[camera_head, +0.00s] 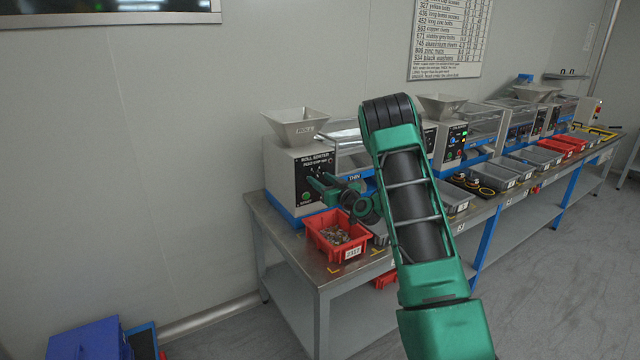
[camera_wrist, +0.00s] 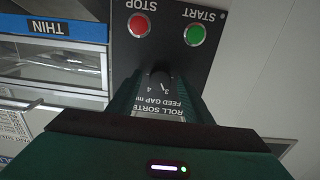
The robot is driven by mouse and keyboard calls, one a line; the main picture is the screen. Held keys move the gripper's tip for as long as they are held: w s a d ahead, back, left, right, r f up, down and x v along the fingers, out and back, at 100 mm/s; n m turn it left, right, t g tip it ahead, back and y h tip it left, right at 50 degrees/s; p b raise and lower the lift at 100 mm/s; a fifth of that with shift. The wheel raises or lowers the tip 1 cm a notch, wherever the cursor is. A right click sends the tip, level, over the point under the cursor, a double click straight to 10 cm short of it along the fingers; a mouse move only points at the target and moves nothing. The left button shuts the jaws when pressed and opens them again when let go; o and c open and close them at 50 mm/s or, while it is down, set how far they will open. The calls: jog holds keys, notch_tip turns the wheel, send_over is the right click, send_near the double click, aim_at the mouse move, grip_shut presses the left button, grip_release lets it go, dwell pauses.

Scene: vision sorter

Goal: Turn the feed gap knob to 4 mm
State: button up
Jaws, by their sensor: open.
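The feed gap knob (camera_wrist: 160,78) is a small dark knob on the black control panel (camera_wrist: 174,62), upside down in the wrist view. A "4" and part of a scale show beside it, with the lettering "ROLL SORTER FEED GAP mm". The knob's pointer direction is too dark to read. My gripper (camera_head: 322,187) is at the panel of the nearest roll sorter in the head view. It is open, with one green finger on each side of the knob in the wrist view. I cannot tell whether the fingers touch it.
A red STOP button (camera_wrist: 139,25) and a green START button (camera_wrist: 195,35) sit close to the knob. A red bin of small parts (camera_head: 337,236) stands on the bench below my gripper. More sorters and grey bins line the bench to the right.

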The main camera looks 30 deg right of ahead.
jog(key=shift+w, duration=0.15)
jog(key=shift+c, duration=0.7)
jog(key=c, duration=0.9)
jog(key=shift+m, duration=0.4)
jog(key=shift+d+m, duration=0.15)
jog(key=shift+m, duration=0.85)
jog(key=m, duration=0.3)
jog(key=shift+m, duration=0.4)
jog(key=m, duration=0.5)
jog(key=shift+f, duration=0.15)
